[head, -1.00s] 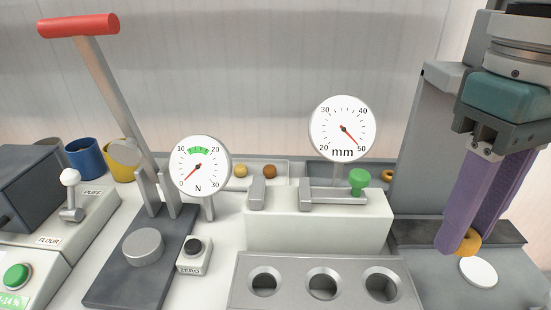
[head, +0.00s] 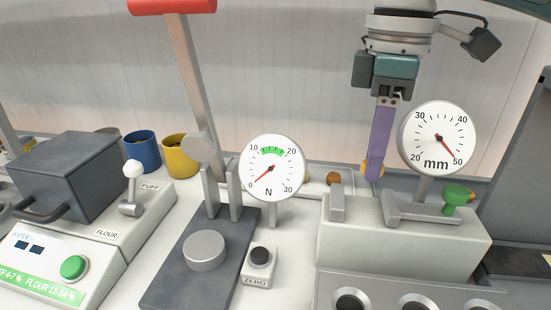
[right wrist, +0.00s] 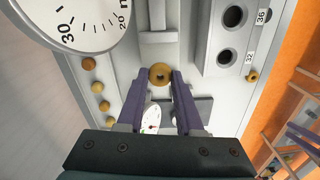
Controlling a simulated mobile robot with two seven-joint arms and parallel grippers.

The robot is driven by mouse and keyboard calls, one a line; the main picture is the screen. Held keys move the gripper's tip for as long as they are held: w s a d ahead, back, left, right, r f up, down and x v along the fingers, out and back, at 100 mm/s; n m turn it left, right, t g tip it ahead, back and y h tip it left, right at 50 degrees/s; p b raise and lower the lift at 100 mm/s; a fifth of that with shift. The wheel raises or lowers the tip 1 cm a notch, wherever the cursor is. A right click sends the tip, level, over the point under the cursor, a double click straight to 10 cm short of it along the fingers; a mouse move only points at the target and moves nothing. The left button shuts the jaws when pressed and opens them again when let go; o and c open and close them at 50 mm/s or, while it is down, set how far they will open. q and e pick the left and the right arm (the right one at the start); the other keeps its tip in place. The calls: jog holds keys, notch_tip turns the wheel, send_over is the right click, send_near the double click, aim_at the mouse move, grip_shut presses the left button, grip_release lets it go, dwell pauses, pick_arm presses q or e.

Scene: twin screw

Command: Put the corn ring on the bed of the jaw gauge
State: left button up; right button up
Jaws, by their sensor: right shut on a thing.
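The jaw gauge (head: 400,243) is a pale block with a fixed jaw at left, a sliding jaw with a green knob (head: 457,196), and a round mm dial (head: 437,138). My right gripper (head: 374,170) has purple fingers shut on the corn ring (head: 381,171), an orange-brown ring that also shows between the fingertips in the right wrist view (right wrist: 159,69). In the head view the ring appears above the gauge, over the gap between the jaws, partly hidden by a finger. Its exact height and depth are unclear. My left gripper is not in view.
A force gauge (head: 272,167) with a red-handled lever (head: 172,6) stands left of the jaw gauge. A plate with holes (head: 380,284) lies in front. Behind is a tray with small balls (head: 333,178).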

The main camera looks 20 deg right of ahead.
aim_at(362, 210)
jog(key=shift+f, duration=3.1)
jog(key=shift+f, duration=0.15)
jog(key=o, duration=0.9)
notch_tip(362, 210, up, 12)
jog(key=shift+r, duration=0.2)
